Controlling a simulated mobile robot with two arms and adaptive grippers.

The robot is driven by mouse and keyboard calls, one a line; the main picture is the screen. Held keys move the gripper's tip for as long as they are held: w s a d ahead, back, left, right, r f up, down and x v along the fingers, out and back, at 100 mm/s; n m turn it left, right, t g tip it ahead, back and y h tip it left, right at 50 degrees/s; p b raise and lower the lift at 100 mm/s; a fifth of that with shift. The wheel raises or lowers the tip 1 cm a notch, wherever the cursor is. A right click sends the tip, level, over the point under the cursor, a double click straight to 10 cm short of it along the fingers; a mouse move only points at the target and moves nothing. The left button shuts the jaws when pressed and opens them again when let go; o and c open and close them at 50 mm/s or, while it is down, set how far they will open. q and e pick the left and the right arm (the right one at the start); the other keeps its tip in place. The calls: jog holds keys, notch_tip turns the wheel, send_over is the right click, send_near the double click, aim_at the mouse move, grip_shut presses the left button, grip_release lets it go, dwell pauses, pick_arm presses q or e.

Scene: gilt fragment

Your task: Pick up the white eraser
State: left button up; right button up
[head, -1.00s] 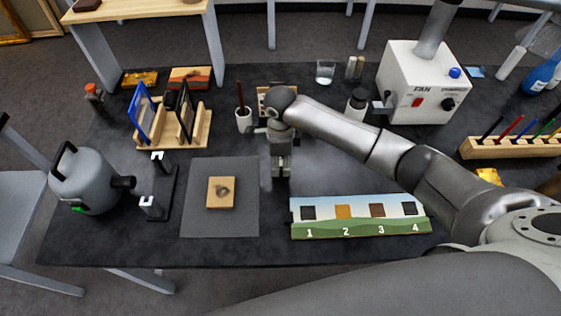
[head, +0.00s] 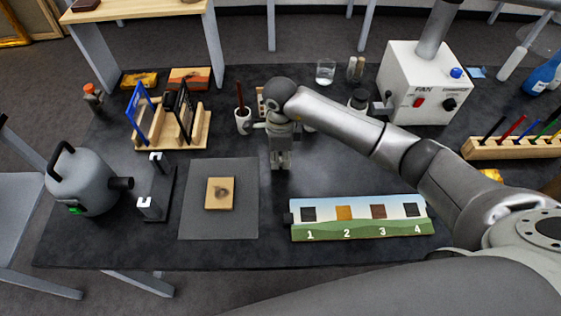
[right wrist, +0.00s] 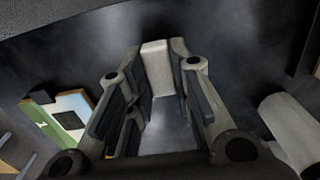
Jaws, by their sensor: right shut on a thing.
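The white eraser (right wrist: 157,68) is a pale block between the fingertips of my right gripper in the right wrist view. My right gripper (right wrist: 160,75) is shut on it, with a finger against each side. In the head view my right gripper (head: 281,166) points down over the dark table, between the grey mat and the numbered board. The eraser is hidden there behind the gripper. I cannot tell how far it is above the table. My left gripper is not in view.
A numbered board (head: 360,228) lies front right of the gripper; a grey mat (head: 241,222) with a small tan panel (head: 220,193) lies left. A cup (head: 243,124) stands behind left. A white fan box (head: 412,80) and pencil rack (head: 510,148) stand right.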

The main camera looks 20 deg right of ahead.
jog(key=s+a+r+b, duration=0.4)
jog(key=s+a+r, duration=0.5)
jog(key=s+r, duration=0.1)
jog(key=shift+s+r, duration=0.35)
jog(key=shift+r, duration=0.15)
